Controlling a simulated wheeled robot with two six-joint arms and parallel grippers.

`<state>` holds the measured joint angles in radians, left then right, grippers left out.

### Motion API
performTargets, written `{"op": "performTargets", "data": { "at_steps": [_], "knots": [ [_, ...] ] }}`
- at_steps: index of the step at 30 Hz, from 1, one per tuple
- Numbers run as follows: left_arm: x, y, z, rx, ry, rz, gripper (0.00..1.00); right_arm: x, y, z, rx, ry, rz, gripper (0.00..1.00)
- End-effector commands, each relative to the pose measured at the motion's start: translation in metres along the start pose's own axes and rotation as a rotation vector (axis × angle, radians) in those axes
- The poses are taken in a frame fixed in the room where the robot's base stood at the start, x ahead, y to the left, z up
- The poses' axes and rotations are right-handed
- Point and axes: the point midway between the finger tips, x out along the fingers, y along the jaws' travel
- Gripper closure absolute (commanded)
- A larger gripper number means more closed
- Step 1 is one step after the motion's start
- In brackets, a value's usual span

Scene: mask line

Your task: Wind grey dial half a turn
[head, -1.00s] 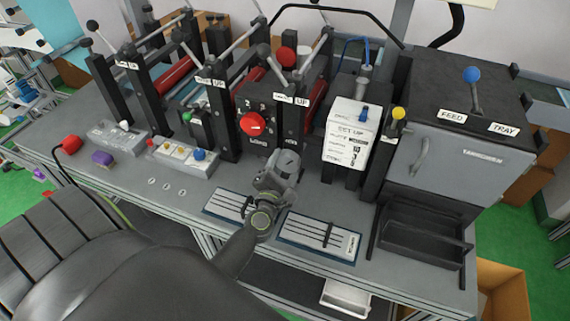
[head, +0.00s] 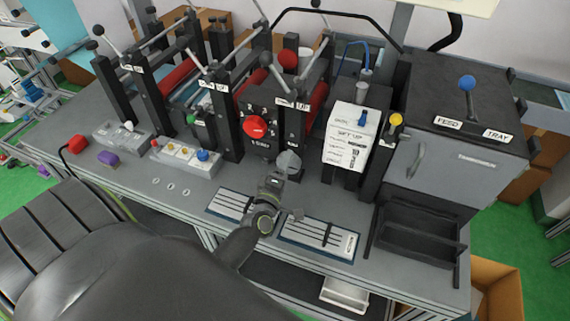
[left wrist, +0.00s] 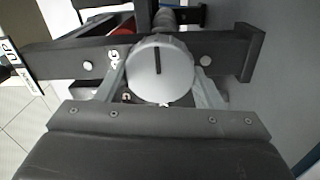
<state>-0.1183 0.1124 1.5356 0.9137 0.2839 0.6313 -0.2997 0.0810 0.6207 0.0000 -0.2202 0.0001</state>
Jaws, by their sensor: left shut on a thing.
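The grey dial (left wrist: 160,70) is a round knob with a dark pointer line, which stands about upright in the left wrist view. In the head view the dial (head: 288,162) shows low on the front of the middle machine, just past my left gripper (head: 283,170). In the left wrist view the two fingers of my left gripper (left wrist: 160,88) lie along the left and right sides of the dial, shut on it. Small white marks show beside the dial's left edge; the rest of its scale is hidden or too small to read. My right gripper is in neither view.
A red knob (head: 254,127) with numbers sits up and left of the grey dial. A white set-up card (head: 350,137) stands to the right. Two slider panels (head: 320,238) lie on the bench below. A black tray (head: 418,232) stands at right.

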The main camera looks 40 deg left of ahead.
Motion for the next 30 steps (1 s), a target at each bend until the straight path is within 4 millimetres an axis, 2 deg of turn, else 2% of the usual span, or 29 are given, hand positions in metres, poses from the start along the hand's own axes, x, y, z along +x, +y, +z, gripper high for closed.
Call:
{"op": "performTargets", "data": {
  "at_steps": [10, 27, 28, 30],
  "knots": [
    [0.0005, 0.0019, -0.0002, 0.152, -0.007, 0.003, 0.62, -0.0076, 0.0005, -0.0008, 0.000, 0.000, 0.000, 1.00],
    [0.0004, 0.0013, -0.0001, 0.181, -0.008, 0.003, 0.62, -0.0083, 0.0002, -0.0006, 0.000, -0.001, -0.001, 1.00],
    [0.0004, 0.0012, -0.0001, 0.181, -0.008, 0.003, 0.36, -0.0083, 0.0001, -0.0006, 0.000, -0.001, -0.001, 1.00],
    [0.0003, 0.0012, -0.0001, 0.181, -0.008, 0.003, 0.27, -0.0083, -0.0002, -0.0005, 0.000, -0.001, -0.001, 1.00]
  ]
}}
